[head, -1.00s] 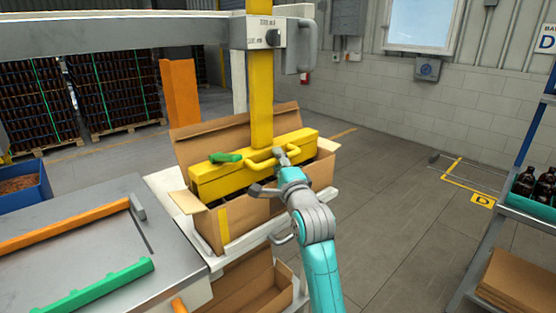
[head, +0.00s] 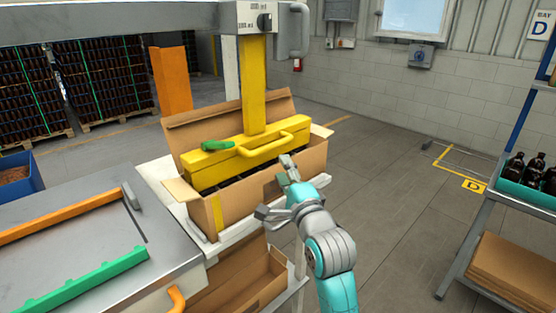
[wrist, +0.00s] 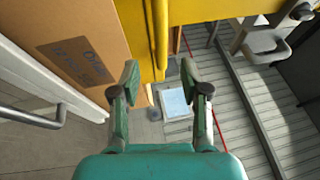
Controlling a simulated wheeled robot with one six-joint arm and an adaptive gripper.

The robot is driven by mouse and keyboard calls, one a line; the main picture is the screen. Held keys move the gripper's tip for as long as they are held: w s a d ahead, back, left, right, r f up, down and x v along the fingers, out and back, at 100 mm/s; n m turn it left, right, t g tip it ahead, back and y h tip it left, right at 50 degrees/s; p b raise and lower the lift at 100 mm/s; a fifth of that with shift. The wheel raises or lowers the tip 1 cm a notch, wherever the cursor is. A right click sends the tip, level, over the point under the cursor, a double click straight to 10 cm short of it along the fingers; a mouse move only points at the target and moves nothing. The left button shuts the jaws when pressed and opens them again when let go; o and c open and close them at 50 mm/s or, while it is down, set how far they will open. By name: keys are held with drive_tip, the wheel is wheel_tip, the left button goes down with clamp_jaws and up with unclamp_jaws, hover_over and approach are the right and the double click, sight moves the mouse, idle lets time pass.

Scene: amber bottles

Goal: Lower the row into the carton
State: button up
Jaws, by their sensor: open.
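A yellow lifting head (head: 222,166) hangs on a yellow column (head: 254,85) and sits at the mouth of an open cardboard carton (head: 262,196). It has a front handle (head: 270,148) and a green lever (head: 218,146). Dark shapes show in the gap between the head and the carton's front wall; the bottle row is mostly hidden. My gripper (head: 278,190) is open and empty, in front of the carton, apart from the handle. In the wrist view, the yellow handle bar (wrist: 158,40) lies beyond my open fingers (wrist: 161,85), with the carton side (wrist: 80,45) at left.
The carton stands on a white stand (head: 165,178). A steel table (head: 80,225) with orange and green bars is at left. At right, a rack holds a teal tray (head: 525,192) of dark bottles. Floor between stand and rack is clear.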

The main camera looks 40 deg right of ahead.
drive_tip(key=shift+v, duration=0.9)
drive_tip(key=s+a+f+n+g+y, duration=0.1)
drive_tip(key=s+a+f+n, duration=0.35)
drive_tip(key=f, duration=0.25)
drive_tip(key=s+a+f+n+y, duration=0.25)
drive_tip(key=s+a+f, duration=0.25)
drive_tip(key=f, duration=0.3)
drive_tip(key=s+a+f+n+g, duration=0.1)
drive_tip(key=s+a+f+n, duration=0.35)
drive_tip(key=f, duration=0.25)
drive_tip(key=s+a+f+n+y, duration=0.1)
drive_tip(key=s+a+n, duration=0.1)
drive_tip(key=s, duration=0.6)
drive_tip(key=s+a+f+n+g+y, duration=0.1)
drive_tip(key=s+a+f+n, duration=0.1)
drive_tip(key=s+n, duration=0.3)
drive_tip(key=s+a+f+n+y, duration=0.1)
drive_tip(key=s+a+f+n, duration=0.1)
drive_tip(key=s, duration=1)
drive_tip(key=shift+a+f+n+g+y, duration=0.35)
drive_tip(key=shift+a+n, duration=0.4)
drive_tip(key=shift+n, duration=0.5)
